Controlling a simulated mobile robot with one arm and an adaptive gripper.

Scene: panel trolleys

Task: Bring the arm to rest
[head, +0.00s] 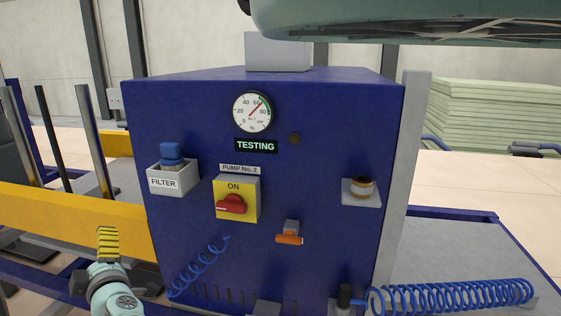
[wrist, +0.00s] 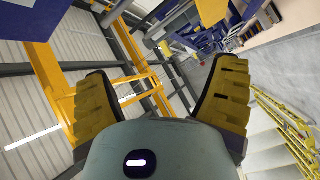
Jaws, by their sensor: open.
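My gripper (wrist: 165,70) is open and empty in the wrist view, its two yellow ribbed fingers spread wide apart. Nothing is between them except the distant background of yellow frames and floor. In the head view, a yellow ribbed finger of my gripper (head: 108,243) shows at the lower left, in front of a yellow beam and to the left of the blue pump cabinet (head: 270,120). It appears apart from the cabinet.
The cabinet front carries a gauge (head: 252,112), a "TESTING" sign (head: 256,146), a red switch (head: 231,204) at "ON", an orange-handled valve (head: 289,239) and a filter box (head: 173,180). A coiled blue hose (head: 460,294) lies right. Pale green panels (head: 490,115) are stacked behind.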

